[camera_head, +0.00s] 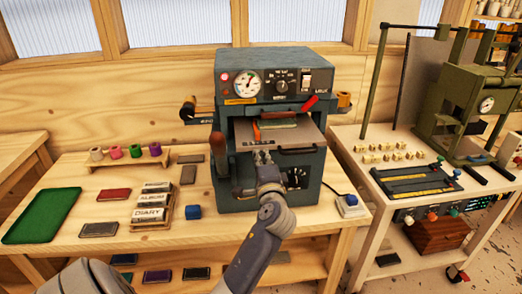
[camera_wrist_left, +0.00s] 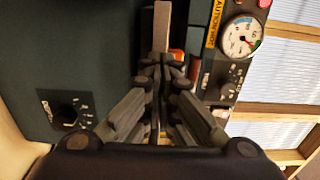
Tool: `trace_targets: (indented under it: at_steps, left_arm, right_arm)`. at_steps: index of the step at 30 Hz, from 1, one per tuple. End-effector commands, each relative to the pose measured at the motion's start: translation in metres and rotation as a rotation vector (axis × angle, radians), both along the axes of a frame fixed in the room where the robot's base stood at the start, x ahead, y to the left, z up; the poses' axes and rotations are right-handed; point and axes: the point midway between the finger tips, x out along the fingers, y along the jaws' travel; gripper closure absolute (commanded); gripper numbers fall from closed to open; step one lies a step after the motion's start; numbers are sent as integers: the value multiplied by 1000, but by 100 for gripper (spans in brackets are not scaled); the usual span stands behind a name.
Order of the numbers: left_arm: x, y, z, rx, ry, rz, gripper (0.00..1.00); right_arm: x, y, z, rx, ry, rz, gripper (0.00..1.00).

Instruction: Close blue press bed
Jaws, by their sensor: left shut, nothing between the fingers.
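The blue press (camera_head: 268,90) stands on the wooden bench, with a dial gauge and a red-tipped lever on its front. A dark handle (camera_head: 298,150) shows at the bed's front right. My left gripper (camera_head: 263,157) is shut and empty at the bed's front edge, left of the handle; I cannot tell whether it touches. In the left wrist view the shut fingers (camera_wrist_left: 163,62) point at a pale strip, likely the bed's edge. My right gripper is not in view.
A second, green press (camera_head: 460,105) stands on the right table.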

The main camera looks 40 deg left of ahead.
Motion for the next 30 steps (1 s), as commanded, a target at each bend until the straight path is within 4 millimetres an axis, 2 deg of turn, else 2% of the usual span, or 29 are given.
trace_targets:
  at_steps: [6,19,27,30]
  left_arm:
    - [12,14,0,0,1,1,100]
    - [15,18,-1,1,1,1,100]
    - [40,47,0,1,0,2,100]
    - [43,50,0,1,0,0,100]
  right_arm:
    - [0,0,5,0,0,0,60]
    - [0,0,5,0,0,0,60]
    - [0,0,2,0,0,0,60]
    - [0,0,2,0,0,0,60]
